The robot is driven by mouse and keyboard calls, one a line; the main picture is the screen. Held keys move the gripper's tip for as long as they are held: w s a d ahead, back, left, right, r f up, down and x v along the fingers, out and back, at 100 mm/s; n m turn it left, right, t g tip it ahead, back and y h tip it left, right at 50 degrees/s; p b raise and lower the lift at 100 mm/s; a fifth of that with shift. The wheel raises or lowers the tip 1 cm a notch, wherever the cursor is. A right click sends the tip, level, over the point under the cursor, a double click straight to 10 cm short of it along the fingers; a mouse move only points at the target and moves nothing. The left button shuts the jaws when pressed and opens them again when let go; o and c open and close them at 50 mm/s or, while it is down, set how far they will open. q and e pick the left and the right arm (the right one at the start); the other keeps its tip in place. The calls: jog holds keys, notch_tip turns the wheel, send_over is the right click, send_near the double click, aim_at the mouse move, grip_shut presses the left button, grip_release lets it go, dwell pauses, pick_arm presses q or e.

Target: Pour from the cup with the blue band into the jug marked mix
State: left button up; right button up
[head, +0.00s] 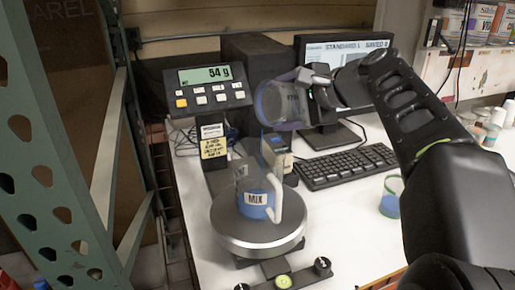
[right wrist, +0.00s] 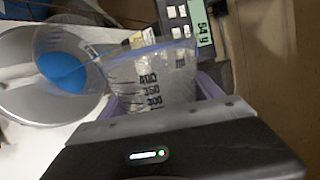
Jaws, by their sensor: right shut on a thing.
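The cup with the blue band (head: 283,104) is clear and lies tilted on its side, its blue-edged mouth to the left, above and slightly right of the jug. My right gripper (head: 318,92) is shut on it. In the right wrist view the cup (right wrist: 155,85) shows printed volume marks, between the fingers of my gripper (right wrist: 165,105). The clear jug marked MIX (head: 258,199) stands upright on the round scale plate, with blue liquid inside and a white handle. It also shows in the right wrist view (right wrist: 68,70). I cannot make out a stream. My left gripper is out of view.
The scale display (head: 205,75) reads 54 g on a post behind the scale plate (head: 228,236). A green-banded cup with blue liquid (head: 391,197) stands at right. A keyboard (head: 346,166) and monitor (head: 345,50) are behind. A green rack post (head: 55,150) borders the left.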

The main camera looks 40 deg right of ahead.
jog(key=shift+d+f+m+y, duration=0.45)
jog(key=shift+d, duration=0.15)
jog(key=shift+d+f+m+y, duration=0.4)
jog(key=shift+d+m+y, duration=0.05)
jog(key=shift+d, duration=0.15)
jog(key=shift+a+r, duration=0.1)
jog(key=shift+a, duration=0.2)
jog(key=shift+d, duration=0.2)
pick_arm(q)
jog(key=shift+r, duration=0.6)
pick_arm(e)
jog(key=shift+a, duration=0.15)
